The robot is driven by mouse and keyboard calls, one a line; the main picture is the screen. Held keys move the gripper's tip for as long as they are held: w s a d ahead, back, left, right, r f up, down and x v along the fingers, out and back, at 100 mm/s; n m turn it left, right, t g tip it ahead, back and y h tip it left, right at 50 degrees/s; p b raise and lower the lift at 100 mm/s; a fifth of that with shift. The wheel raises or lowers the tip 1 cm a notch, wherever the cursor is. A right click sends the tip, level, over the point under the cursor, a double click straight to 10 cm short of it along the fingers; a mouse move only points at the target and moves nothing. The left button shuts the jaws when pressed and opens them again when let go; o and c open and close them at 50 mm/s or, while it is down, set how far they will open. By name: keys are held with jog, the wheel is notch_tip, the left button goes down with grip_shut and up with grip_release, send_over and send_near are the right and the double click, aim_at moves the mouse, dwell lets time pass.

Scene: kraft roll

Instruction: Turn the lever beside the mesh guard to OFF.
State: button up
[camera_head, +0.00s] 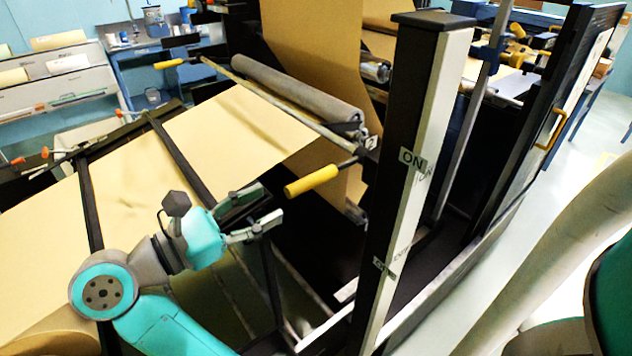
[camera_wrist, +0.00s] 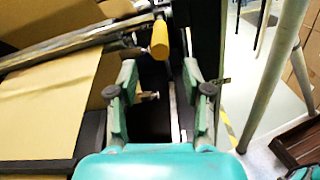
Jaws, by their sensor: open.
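The lever has a yellow grip (camera_head: 312,180) on a dark rod that runs toward a dark and white post (camera_head: 405,160). The rod rises slightly toward the post, and the lever is near the height of the ON label (camera_head: 412,158). A second, lower label (camera_head: 384,268) is too small to read surely. My gripper (camera_head: 272,203) is open and empty, left of and a little below the yellow grip, apart from it. In the wrist view the yellow grip (camera_wrist: 159,40) lies beyond and between the open fingertips (camera_wrist: 159,76). Mesh cannot be made out on the dark framed guard (camera_head: 560,110).
A kraft paper sheet (camera_head: 240,130) slopes down at left beside a grey roller (camera_head: 298,90). Dark frame bars lie below my gripper. Clear floor (camera_head: 600,150) shows at right.

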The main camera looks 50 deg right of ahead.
aim_at(312, 181)
jog(key=x, duration=1)
jog(key=shift+s+d, duration=0.1)
jog(key=shift+d, duration=0.2)
grip_shut()
